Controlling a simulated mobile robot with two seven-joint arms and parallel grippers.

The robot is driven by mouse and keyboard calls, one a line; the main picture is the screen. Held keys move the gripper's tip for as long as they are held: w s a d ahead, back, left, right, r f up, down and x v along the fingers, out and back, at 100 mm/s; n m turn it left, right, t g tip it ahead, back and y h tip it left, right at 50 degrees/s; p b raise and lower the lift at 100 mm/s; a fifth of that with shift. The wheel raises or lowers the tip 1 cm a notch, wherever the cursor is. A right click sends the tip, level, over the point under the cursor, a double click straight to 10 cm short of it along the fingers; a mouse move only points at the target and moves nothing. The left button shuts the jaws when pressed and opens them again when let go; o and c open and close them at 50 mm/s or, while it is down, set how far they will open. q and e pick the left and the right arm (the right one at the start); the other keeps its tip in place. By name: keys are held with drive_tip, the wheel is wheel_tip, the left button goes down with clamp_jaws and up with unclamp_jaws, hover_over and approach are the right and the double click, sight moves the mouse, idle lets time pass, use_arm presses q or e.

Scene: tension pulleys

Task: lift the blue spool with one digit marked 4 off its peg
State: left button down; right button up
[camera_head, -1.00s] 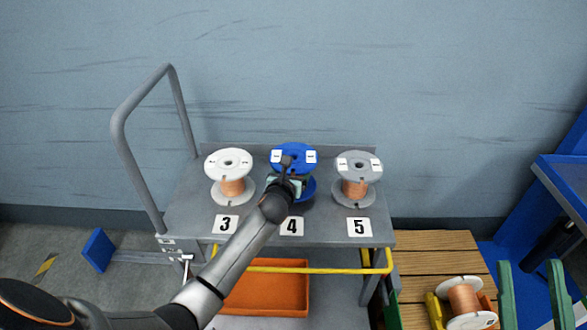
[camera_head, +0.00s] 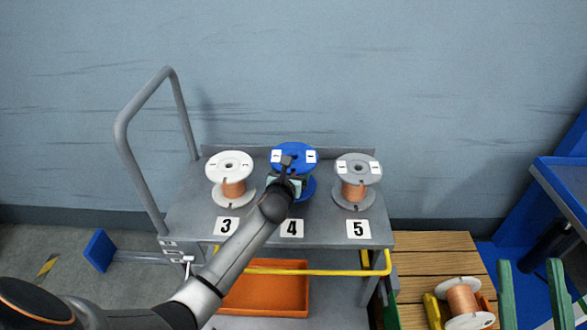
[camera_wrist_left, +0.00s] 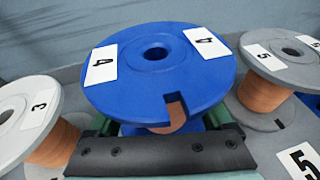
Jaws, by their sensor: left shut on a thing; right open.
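The blue spool (camera_head: 293,152) stands upright in the middle of the cart's row, between two other spools. In the left wrist view the blue spool (camera_wrist_left: 160,90) shows two white labels reading 4 and a dark, empty-looking centre hole. My left gripper (camera_head: 288,180) is shut on it below the top flange, with its green jaws partly hidden under that flange (camera_wrist_left: 165,140). I cannot see the peg or how far the spool is above the shelf. My right gripper (camera_head: 530,266) shows two green fingers, apart, at the lower right.
A white spool (camera_head: 230,166) stands left and a grey spool (camera_head: 357,168) right, both close to the blue one. The grey cart (camera_head: 255,230) has a tall handle (camera_head: 130,155) and an orange bin (camera_head: 265,292) below. Another white-flanged spool (camera_head: 463,300) lies near my right gripper.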

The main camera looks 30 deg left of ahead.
sight(295, 155)
use_arm(q)
drive_tip(key=shift+r+p, duration=0.2)
drive_tip(key=shift+p, duration=0.1)
idle(0.4)
drive_tip(key=shift+r+p, duration=1.75)
drive_tip(key=shift+p, duration=0.45)
drive_tip(key=shift+r+p, duration=0.1)
drive_tip(key=shift+p, duration=0.25)
drive_tip(key=shift+r+p, duration=1.65)
drive_tip(key=shift+p, duration=0.35)
drive_tip(key=shift+r, duration=0.1)
drive_tip(key=shift+r+p, duration=1.45)
drive_tip(key=shift+p, duration=0.45)
